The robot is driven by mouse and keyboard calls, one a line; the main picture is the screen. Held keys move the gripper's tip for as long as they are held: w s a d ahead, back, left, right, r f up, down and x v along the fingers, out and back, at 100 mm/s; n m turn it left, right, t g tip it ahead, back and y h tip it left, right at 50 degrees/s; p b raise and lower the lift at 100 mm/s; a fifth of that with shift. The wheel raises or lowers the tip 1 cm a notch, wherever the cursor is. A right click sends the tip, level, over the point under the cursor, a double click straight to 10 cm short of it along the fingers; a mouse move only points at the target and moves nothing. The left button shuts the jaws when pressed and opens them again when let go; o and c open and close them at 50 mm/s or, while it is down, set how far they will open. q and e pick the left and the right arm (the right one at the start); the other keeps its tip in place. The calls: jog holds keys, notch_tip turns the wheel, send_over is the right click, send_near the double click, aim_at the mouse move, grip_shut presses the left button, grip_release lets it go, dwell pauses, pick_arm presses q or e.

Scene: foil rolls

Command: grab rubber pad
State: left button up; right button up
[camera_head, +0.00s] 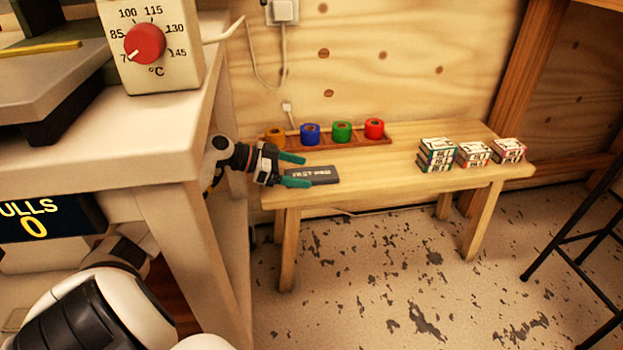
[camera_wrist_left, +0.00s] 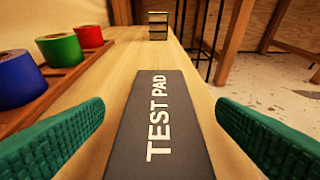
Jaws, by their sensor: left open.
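The rubber pad (camera_head: 313,175) is a flat dark grey slab with white lettering, lying on the wooden bench near its left end. In the left wrist view the pad (camera_wrist_left: 159,115) reads "TEST PAD" and runs lengthwise between my green fingers. My left gripper (camera_head: 292,171) is open at the pad's left end, with one finger on each side of it. In the left wrist view there is a gap between each finger and the pad, and nothing is held. The pad's near end is cut off in that view. My right gripper is not in view.
A wooden rack (camera_head: 350,144) holds orange, blue (camera_head: 310,134), green (camera_head: 341,131) and red (camera_head: 374,128) foil rolls behind the pad. Stacked small boxes (camera_head: 436,154) stand at the bench's right. A white machine table (camera_head: 180,120) is close on the left. The bench middle (camera_head: 385,165) is clear.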

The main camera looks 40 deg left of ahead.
pick_arm(q)
jog(key=shift+x, duration=1.1)
jog(key=shift+r, duration=0.1)
jog(key=c, duration=1.1)
